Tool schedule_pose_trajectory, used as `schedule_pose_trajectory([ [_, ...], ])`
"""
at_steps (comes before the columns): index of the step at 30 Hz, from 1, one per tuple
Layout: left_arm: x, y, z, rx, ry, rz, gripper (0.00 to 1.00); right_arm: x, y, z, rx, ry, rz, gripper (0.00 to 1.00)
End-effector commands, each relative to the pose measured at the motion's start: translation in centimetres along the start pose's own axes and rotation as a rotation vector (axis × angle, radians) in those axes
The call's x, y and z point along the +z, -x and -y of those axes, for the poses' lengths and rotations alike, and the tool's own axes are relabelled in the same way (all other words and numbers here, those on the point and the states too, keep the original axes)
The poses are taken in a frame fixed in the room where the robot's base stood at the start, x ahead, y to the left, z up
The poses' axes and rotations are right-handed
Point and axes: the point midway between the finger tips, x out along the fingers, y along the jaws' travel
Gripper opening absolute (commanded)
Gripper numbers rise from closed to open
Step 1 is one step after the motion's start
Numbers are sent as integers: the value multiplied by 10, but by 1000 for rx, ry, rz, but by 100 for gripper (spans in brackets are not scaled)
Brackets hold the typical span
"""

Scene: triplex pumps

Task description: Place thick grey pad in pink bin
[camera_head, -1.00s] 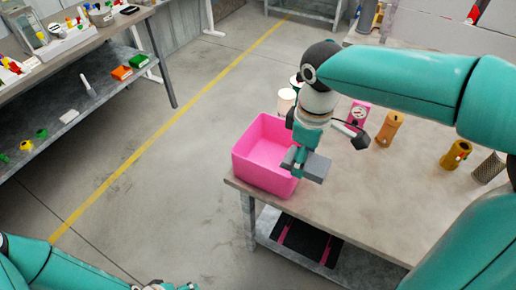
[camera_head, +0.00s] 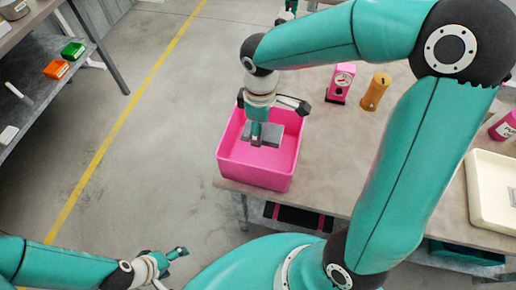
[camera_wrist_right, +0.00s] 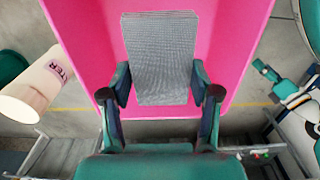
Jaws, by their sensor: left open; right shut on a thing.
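The pink bin (camera_head: 255,174) stands at the left front corner of the table. The thick grey pad (camera_head: 268,133) is over the bin's opening in the head view, and it shows as a textured grey block (camera_wrist_right: 160,60) in the right wrist view, with pink bin walls around it. My right gripper (camera_wrist_right: 160,95) is shut on the pad, with one finger on each side of it. How deep the pad hangs in the bin I cannot tell. My left gripper (camera_head: 180,262) is open and empty, low at the front left, away from the table.
A pink gauge device (camera_head: 341,84) and an orange cylinder (camera_head: 376,92) stand on the table behind the bin. A cream tray (camera_head: 490,190) lies at the right. A white bottle (camera_wrist_right: 38,85) is beside the bin in the wrist view. A shelf with bins is at far left.

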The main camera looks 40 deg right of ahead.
Motion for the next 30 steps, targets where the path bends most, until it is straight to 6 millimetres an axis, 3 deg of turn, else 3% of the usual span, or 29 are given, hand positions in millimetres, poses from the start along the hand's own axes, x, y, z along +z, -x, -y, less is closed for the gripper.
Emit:
schedule_pose_trajectory([
  [3, 0, -1, 0, 0, 0, 0, 79, 1, -32, 1, -4, 1, 5, 38],
  [7, 0, -2, 1, 0, 0, -1, 79, 0, -54, 1, -3, 0, 2, 38],
  [14, 0, -3, 1, 0, 0, -1, 79, 0, -70, 0, -1, 0, 1, 38],
  [21, 0, -6, 2, 0, 0, -1, 79, 0, -102, 0, -2, 1, 2, 38],
  [30, 0, -6, 2, 0, 0, -1, 79, -1, -106, 0, 0, 1, -1, 38],
])
